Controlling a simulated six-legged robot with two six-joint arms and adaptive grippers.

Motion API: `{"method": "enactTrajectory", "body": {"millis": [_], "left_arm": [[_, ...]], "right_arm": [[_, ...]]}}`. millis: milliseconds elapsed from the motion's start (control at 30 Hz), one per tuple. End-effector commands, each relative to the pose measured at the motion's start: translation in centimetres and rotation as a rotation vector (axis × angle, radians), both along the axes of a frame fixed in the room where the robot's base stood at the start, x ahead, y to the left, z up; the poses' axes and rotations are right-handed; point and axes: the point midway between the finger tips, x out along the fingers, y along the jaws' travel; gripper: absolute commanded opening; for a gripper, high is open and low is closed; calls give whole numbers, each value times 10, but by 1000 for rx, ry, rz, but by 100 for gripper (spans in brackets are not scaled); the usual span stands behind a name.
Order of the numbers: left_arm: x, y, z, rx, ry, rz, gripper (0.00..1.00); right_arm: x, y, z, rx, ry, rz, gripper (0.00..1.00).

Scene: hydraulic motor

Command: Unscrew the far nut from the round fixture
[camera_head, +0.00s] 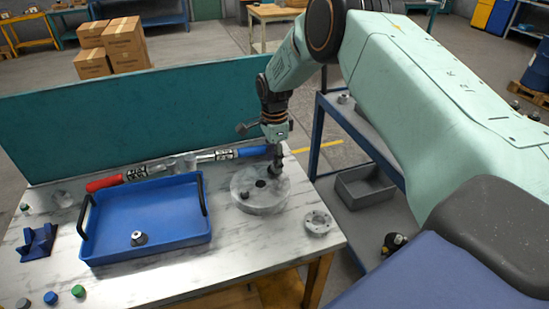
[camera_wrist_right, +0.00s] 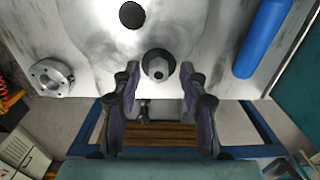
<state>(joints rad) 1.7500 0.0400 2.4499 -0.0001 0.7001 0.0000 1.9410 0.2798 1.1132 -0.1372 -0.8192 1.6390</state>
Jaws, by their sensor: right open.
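The round fixture (camera_head: 262,205) is a pale grey disc on the marbled table, with a dark hole in its top. My right gripper (camera_head: 278,160) points down over the fixture's far edge and hides the far nut in the head view. In the right wrist view the far nut (camera_wrist_right: 157,66) shows as a grey nut on a round base, lying between the lines of the two fingers. The right gripper also shows there (camera_wrist_right: 160,80), open, with a gap on both sides of the nut. I cannot tell the fingertips' height. My left gripper is not in view.
A blue tray (camera_head: 150,254) with black handles holds one nut (camera_head: 138,238). A grey flange (camera_head: 318,221) lies right of the fixture. Tools with red (camera_head: 104,183) and blue (camera_head: 252,151) handles lie before the teal panel (camera_head: 150,115). Bare table lies in front of the fixture.

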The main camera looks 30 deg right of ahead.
Motion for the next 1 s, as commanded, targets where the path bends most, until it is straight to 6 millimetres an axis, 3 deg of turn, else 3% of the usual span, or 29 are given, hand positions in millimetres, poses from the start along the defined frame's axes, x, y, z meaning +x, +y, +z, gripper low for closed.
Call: {"method": "enactTrajectory", "body": {"millis": [800,1000], "left_arm": [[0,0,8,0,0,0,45],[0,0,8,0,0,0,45]], "right_arm": [[-3,1,0,0,0,0,43],[-3,1,0,0,0,0,27]]}}
